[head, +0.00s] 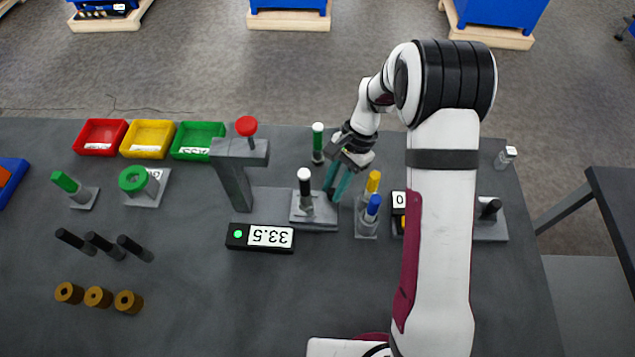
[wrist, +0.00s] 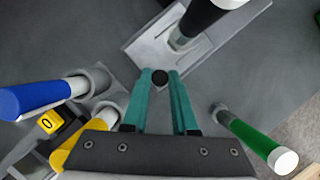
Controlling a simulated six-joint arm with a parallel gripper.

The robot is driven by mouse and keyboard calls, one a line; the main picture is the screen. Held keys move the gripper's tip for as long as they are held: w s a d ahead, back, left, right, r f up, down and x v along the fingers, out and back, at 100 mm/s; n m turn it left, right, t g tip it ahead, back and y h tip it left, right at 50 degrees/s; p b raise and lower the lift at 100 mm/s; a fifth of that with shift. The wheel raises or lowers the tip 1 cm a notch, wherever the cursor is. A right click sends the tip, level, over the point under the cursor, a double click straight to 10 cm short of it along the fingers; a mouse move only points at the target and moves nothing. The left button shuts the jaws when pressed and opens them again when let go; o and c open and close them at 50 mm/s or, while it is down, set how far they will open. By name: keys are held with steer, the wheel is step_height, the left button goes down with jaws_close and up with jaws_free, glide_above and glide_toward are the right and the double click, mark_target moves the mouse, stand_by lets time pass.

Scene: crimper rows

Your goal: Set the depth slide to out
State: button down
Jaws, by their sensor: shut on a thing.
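My gripper (head: 334,196) points down at the right edge of a light grey plate (head: 325,224). In the wrist view its two teal fingers (wrist: 160,82) are shut on a small round black knob (wrist: 160,77), seen end-on. The knob is close to the edge of the plate (wrist: 150,45), and I take it to be the depth slide's handle. Its link to the plate is not clear. A black post with a white top (head: 305,187) stands upright on the plate; it also shows in the wrist view (wrist: 200,22). No in or out marking is readable.
Blue (head: 372,208) and yellow (head: 372,184) handled tools stand close to the right of my gripper, a green one (head: 318,142) behind it. A grey column with a red knob (head: 246,127) stands left. A display (head: 270,237) reads 33.5 upside down.

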steer(key=shift+d, duration=0.35)
steer(key=c, duration=0.7)
jaws_free()
steer(key=shift+a, duration=0.1)
steer(key=v, duration=1.5)
steer(key=shift+w+r, duration=0.1)
steer(key=shift+r, duration=0.3)
